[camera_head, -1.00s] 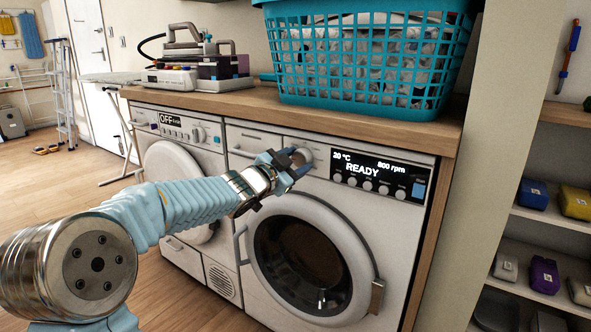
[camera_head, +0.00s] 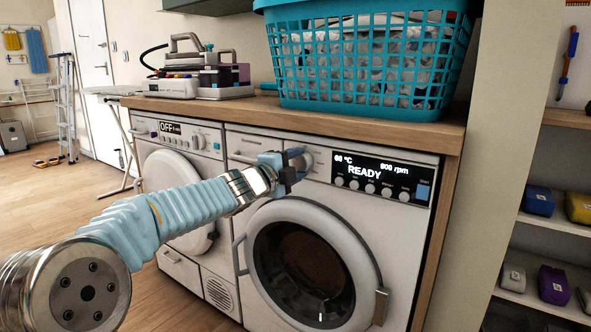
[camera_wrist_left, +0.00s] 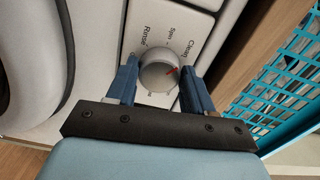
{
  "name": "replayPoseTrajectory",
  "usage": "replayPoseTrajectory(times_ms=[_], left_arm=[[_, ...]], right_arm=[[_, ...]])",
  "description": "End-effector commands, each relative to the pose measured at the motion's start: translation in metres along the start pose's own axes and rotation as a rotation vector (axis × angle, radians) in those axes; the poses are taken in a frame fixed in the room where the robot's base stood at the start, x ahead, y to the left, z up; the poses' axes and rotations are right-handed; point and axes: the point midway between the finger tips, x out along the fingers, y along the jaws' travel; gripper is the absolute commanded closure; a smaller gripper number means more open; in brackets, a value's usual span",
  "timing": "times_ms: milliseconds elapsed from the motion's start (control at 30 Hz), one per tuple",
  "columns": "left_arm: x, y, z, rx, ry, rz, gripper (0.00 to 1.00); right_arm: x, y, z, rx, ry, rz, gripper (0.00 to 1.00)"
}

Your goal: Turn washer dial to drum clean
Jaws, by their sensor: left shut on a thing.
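The front-loading washer (camera_head: 232,208) stands under the wooden counter, its round door closed. Its display (camera_head: 380,178) reads "READY", with a temperature that looks like 60 °C and a blurred rpm figure. The silver round dial (camera_wrist_left: 158,72) is on the panel left of the display; in the head view it is partly hidden by my gripper. My left gripper (camera_head: 294,168) is shut on the dial, one blue finger on each side in the wrist view (camera_wrist_left: 160,88). The dial's red mark points up-right, near a label starting "Clean"; "Spin" and "Rinse" are further left. My right gripper is not in view.
A second machine (camera_head: 160,145) showing "OFF" stands to the left. A teal laundry basket (camera_head: 370,65) and an iron with its base (camera_head: 200,75) stand on the counter (camera_head: 235,112). Shelves with small boxes are at the right.

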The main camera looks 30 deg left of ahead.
Motion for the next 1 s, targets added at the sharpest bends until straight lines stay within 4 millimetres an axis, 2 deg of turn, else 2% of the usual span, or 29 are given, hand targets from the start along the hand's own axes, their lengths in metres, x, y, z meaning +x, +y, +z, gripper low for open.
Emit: replayPoseTrajectory(times_ms=[300,800,833,1000], left_arm=[[0.0002,0.0017,-0.0004,0.107,0.001,0.003,0.79],[0.0003,0.0017,-0.0005,0.125,0.002,0.003,0.79],[0.0003,0.0017,-0.0005,0.125,0.002,0.004,0.47],[0.0003,0.0012,-0.0004,0.124,0.001,0.003,0.24]], right_arm=[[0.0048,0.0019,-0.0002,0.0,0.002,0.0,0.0],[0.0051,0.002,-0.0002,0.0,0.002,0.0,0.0],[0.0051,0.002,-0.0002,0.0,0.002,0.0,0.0],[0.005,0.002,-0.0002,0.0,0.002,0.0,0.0]])
